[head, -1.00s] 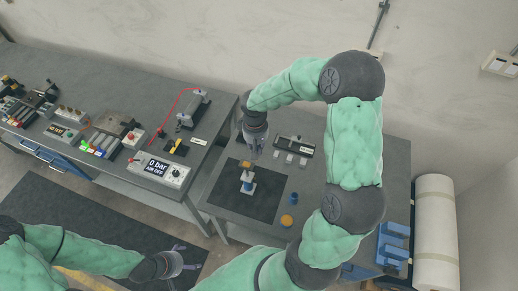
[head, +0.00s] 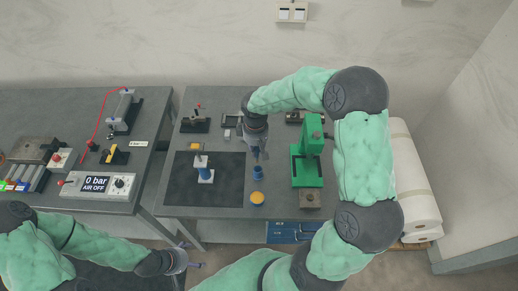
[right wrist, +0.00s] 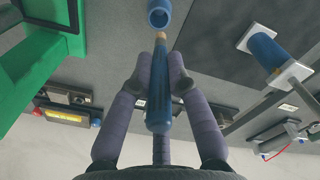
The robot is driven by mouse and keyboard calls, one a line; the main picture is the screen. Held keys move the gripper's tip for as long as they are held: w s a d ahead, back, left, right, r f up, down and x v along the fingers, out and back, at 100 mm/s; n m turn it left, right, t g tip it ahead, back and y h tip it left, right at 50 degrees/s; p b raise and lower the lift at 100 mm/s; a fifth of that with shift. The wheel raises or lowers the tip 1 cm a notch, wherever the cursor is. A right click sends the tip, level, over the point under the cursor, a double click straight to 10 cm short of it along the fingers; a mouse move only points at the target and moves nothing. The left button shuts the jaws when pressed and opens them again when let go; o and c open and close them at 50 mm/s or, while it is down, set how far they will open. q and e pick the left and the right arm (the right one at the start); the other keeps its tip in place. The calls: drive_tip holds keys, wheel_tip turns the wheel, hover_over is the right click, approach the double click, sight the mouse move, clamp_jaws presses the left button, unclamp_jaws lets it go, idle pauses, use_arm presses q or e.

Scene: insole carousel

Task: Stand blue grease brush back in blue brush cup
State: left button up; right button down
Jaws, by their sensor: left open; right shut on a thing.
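The blue brush cup (head: 257,173) stands on the bench to the right of the dark mat. In the right wrist view the cup (right wrist: 158,14) is at the top edge, its round opening visible. My right gripper (head: 261,153) is above and just behind the cup. It is shut on the blue grease brush (right wrist: 159,92), whose tan tip points toward the cup. The tip appears close to the cup rim but outside it. The brush is hard to make out in the head view. My left gripper (head: 188,261) is open and empty, low by the bench's front.
A yellow round lid (head: 257,197) sits in front of the cup. A green press (head: 307,168) stands to the right. A blue post on a white base (head: 205,176) stands on the dark mat (head: 229,185). The mat is otherwise mostly bare.

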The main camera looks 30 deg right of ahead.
drive_tip(key=shift+s+d+f, duration=0.15)
drive_tip(key=shift+f, duration=0.1)
idle(0.3)
drive_tip(key=shift+f+b, duration=1.85)
drive_tip(key=shift+f, duration=0.4)
drive_tip(key=shift+f+b, duration=2)
drive_tip(key=shift+f, duration=0.6)
drive_tip(key=c, duration=1.1)
unclamp_jaws()
drive_tip(key=shift+r, duration=0.15)
wheel_tip(320, 180, up, 12)
drive_tip(key=shift+f, duration=0.1)
